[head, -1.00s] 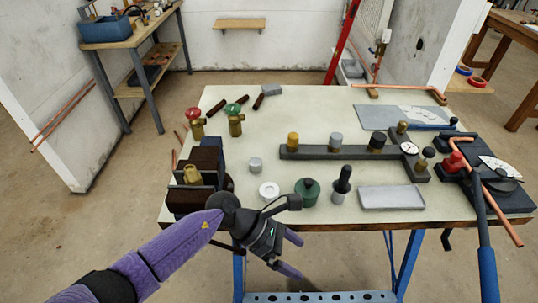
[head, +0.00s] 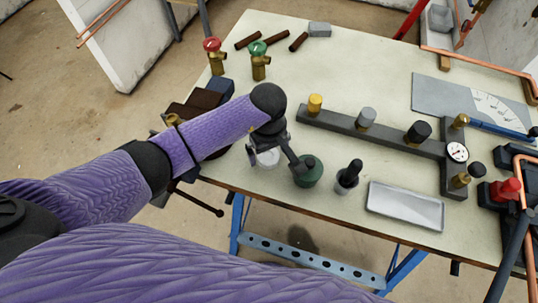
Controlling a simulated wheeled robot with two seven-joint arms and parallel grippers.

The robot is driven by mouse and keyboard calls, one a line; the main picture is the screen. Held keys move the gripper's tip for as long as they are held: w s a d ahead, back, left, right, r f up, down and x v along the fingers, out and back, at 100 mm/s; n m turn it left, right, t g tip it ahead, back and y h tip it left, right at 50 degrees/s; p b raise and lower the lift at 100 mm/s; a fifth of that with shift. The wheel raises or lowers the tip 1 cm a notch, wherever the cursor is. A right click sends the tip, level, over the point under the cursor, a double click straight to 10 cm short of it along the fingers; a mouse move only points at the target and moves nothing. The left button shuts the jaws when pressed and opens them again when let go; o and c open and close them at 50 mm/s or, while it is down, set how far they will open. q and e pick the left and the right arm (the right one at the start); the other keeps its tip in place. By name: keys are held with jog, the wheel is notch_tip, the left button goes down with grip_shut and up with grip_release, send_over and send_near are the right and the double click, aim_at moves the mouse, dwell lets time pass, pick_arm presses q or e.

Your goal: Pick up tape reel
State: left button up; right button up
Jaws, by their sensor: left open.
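The white tape reel (head: 266,159) lies flat near the front edge of the workbench (head: 330,80). It is partly hidden by my left gripper. My left gripper (head: 274,158) is over the reel, pointing down, with its fingers apart, one to the left of the reel and one to the right. I cannot tell how far above the bench the fingertips are. My right gripper is not in view.
A green round canister (head: 308,172) stands close to my left gripper's right finger. A black-topped grey part (head: 347,178) and a grey tray (head: 405,206) are further right. A dark T-shaped manifold (head: 380,135) lies behind. The vise is partly covered by my left arm.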

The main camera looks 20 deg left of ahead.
pick_arm(q)
jog(key=shift+f, duration=0.55)
jog(key=shift+r, duration=0.1)
jog(key=c, duration=0.8)
